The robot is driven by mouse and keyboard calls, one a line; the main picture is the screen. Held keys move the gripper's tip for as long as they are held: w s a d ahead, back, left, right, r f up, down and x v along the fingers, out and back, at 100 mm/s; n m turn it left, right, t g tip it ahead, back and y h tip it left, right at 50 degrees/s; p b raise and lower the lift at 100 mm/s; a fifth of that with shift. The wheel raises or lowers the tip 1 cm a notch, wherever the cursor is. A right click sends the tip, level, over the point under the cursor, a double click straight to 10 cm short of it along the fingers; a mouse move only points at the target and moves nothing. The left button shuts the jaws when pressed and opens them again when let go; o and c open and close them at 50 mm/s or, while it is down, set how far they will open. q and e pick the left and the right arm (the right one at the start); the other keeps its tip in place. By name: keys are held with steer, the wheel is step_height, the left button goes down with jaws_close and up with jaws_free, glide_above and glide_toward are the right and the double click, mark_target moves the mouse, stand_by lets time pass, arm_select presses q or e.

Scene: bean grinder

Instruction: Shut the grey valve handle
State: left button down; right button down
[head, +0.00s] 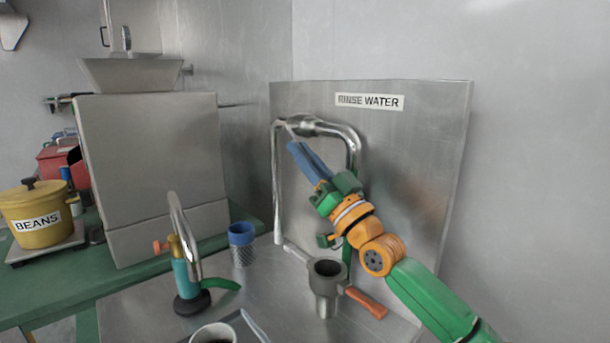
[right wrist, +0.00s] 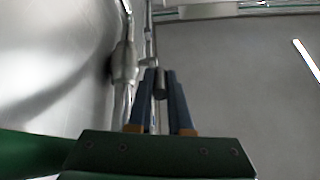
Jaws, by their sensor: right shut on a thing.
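The chrome rinse-water pipe (head: 352,148) arches in front of a steel panel, with a thick valve body (head: 311,126) along its top. My right gripper (head: 292,147) reaches up from the lower right to the left end of that valve body. In the right wrist view, the dark grey valve handle (right wrist: 160,84) lies between the blue fingertips, and my right gripper (right wrist: 160,76) is shut on it. The pipe (right wrist: 125,62) runs just left of the fingers there. In the head view the fingers mostly hide the handle. My left gripper is not in view.
A grey cup-shaped holder with an orange handle (head: 367,303) stands below my right arm. A yellow beans pot (head: 36,205) is far left.

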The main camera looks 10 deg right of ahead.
steer(key=shift+w+f+t, duration=0.1)
steer(key=shift+f+t, duration=0.05)
steer(key=shift+t, duration=0.15)
stand_by(0.4)
steer(key=c, duration=0.8)
jaws_free()
steer(key=shift+c, duration=0.2)
